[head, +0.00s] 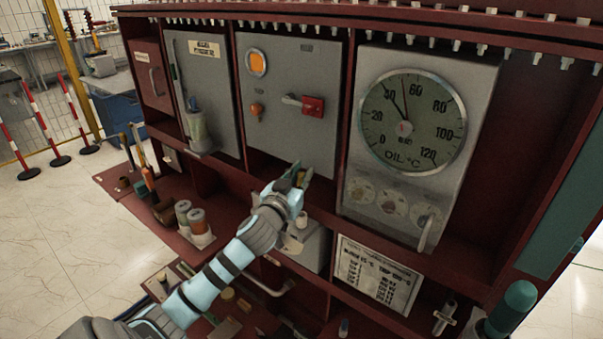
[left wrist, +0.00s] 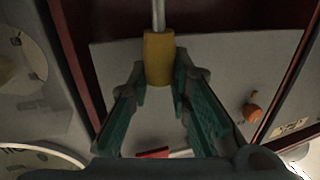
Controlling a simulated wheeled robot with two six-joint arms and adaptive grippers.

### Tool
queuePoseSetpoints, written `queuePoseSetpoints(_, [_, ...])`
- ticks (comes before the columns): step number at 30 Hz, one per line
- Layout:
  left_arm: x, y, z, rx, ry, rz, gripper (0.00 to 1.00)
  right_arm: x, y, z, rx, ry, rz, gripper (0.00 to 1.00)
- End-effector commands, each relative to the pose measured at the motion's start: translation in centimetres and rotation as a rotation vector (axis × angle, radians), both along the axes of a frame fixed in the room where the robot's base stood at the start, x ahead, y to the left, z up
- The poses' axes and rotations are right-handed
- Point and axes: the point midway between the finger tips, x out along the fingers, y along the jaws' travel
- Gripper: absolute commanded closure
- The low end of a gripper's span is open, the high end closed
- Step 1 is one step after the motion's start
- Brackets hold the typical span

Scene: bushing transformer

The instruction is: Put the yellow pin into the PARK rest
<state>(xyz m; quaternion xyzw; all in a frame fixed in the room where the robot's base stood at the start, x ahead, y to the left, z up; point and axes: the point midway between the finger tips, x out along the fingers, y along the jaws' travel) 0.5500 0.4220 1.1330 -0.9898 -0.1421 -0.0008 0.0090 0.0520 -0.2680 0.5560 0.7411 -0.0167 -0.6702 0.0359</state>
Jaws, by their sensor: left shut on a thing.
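My left gripper (head: 298,174) is in front of the lower part of the grey panel with the red switch, in the middle of the head view. In the left wrist view, its teal fingers (left wrist: 160,88) are shut on the yellow pin (left wrist: 159,58). They grip its thick yellow body, and a thin metal shaft extends from it toward the top edge. In the head view the pin is mostly hidden by the fingers; only a little yellow shows. I cannot make out which part is the PARK rest. My right gripper is not in view.
The grey panel (head: 283,135) has an orange lamp and a red switch (head: 313,106). The large oil dial (head: 411,120) stands to its right. A grey box (head: 310,245) is below my gripper. A shelf (head: 165,222) with jars and tools lies to the left.

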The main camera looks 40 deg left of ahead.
Motion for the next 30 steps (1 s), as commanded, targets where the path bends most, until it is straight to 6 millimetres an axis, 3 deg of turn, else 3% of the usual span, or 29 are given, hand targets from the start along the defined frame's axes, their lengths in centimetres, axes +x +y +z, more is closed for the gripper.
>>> queuePoseSetpoints(1, [0.0, 0.0, -1.3, 0.0, 0.0, 0.0, 1.0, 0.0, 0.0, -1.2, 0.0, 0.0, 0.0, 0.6])
queuePoseSetpoints(7, [0.0, 0.0, -3.0, 0.0, -0.001, -0.001, 1.0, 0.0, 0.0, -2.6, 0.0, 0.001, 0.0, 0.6])
queuePoseSetpoints(30, [0.0, 0.0, -2.9, 0.0, -0.001, -0.001, 1.0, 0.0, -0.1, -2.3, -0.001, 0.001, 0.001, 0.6])
